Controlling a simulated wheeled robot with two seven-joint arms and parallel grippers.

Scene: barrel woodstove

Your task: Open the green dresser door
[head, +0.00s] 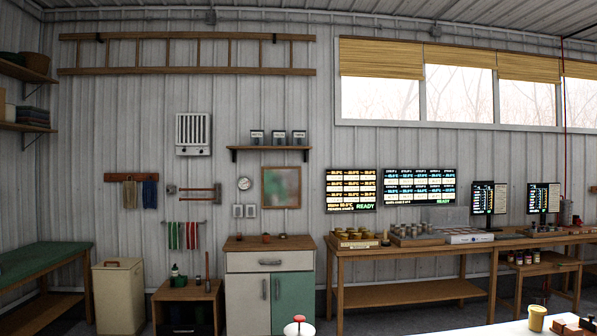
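The dresser (232,262) stands against the back wall, a little left of the middle of the head view. It has a wooden top, a pale drawer with a grey handle, a pale left door (245,308) and a green right door (293,305). The green door looks shut. Its upright grey handle (277,289) is near its left edge, beside the pale door's handle (264,289). The dresser's lower edge is near the bottom of the picture. Neither of my grippers shows in this view.
A low wooden stand (187,293) with bottles and a cream bin (119,295) are left of the dresser. A long workbench (400,249) stands to its right. A white lidded thing with a red knob (299,327) is in the foreground. A white table (480,329) is at the lower right.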

